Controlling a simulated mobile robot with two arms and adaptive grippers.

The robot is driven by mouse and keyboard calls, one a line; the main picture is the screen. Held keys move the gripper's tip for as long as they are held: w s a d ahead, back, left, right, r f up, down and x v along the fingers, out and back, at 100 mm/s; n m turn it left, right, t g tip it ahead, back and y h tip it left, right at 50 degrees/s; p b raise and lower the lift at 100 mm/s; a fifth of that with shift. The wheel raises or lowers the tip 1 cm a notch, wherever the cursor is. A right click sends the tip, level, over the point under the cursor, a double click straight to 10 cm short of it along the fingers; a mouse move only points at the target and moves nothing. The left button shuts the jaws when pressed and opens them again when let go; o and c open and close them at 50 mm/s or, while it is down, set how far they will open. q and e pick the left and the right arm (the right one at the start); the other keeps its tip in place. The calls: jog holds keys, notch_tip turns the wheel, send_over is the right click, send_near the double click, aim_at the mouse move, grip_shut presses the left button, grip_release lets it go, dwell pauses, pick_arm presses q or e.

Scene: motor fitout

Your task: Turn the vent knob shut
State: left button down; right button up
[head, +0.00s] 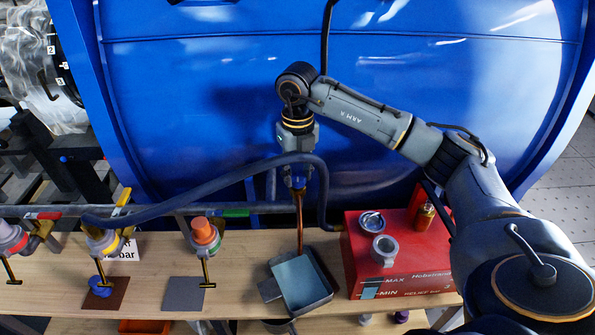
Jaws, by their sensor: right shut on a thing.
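My right gripper (298,170) points straight down in front of the blue casing, in the middle of the view. It is shut on a small blue part, which I take to be the vent knob (298,183); the fingers hide most of it. A thin brown stream (299,222), apparently liquid, runs down from just below the gripper. It ends at a grey drip tray (325,296) on the wooden bench. How far the knob is turned cannot be seen. My left gripper is not in view.
A pipe with several valves, one with an orange cap (204,232), runs along the left. A red box (357,267) with small containers stands right of the tray on the wooden bench (240,262).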

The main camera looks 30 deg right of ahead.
aim_at(297, 176)
jog(key=shift+f, duration=0.1)
jog(key=o, duration=1.2)
jog(key=shift+c, duration=0.2)
jog(key=shift+r, duration=0.25)
notch_tip(297, 176, up, 12)
jog(key=shift+f, duration=0.2)
